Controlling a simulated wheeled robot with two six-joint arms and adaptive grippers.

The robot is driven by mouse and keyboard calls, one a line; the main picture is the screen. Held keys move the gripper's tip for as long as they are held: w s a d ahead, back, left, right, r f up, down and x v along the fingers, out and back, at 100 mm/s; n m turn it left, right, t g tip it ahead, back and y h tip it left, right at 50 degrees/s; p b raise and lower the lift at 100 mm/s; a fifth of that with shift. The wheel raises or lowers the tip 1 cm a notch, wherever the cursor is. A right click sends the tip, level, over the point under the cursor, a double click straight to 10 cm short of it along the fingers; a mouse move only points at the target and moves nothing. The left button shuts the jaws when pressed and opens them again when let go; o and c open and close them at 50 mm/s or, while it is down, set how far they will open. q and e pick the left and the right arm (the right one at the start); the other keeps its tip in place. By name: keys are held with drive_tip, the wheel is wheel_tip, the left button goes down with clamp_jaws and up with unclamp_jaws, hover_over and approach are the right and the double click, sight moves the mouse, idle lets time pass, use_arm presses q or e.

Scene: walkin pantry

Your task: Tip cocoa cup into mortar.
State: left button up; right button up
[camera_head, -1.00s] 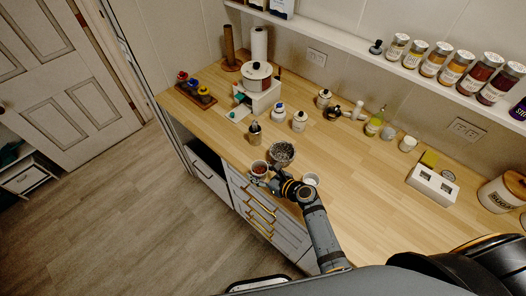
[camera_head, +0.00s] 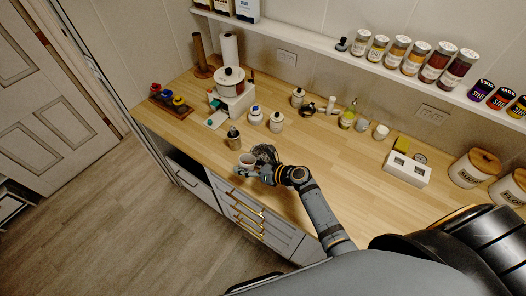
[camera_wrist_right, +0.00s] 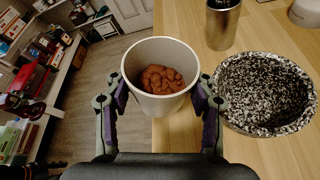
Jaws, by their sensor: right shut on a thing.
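The cocoa cup (camera_wrist_right: 160,53) is pale grey and holds brown lumps of cocoa. My right gripper (camera_wrist_right: 161,95) is shut on it, with a finger on each side, and the cup looks nearly upright in the right wrist view. The head view shows the cup (camera_head: 247,159) at the counter's front edge, beside the right gripper (camera_head: 255,172). The mortar (camera_wrist_right: 264,94) is a speckled black-and-white bowl on the counter, just right of the cup and apart from it. In the head view the mortar (camera_head: 264,153) is partly hidden by my right arm. My left gripper is not in view.
A metal cylinder (camera_wrist_right: 222,22) stands behind the mortar, also seen in the head view (camera_head: 234,138). Several lidded jars and a white scale-like appliance (camera_head: 231,98) stand further back.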

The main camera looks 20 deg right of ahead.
sight(246, 155)
drive_tip(key=w+d+r+m, duration=0.1)
drive_tip(key=d+m+g+y, duration=0.1)
drive_tip(key=shift+w+d+r+m+y, duration=0.2)
drive_tip(key=shift+w+r+m+y, duration=0.1)
drive_tip(key=shift+w+r, duration=0.1)
drive_tip(key=shift+b, duration=0.3)
drive_tip(key=shift+d+r+m+y+b, duration=0.1)
drive_tip(key=shift+r+m+y+b, duration=0.25)
drive_tip(key=shift+m, duration=0.35)
drive_tip(key=shift+r+m+y+b, duration=0.15)
drive_tip(key=shift+m+y+b, duration=0.2)
drive_tip(key=shift+m+b, duration=0.15)
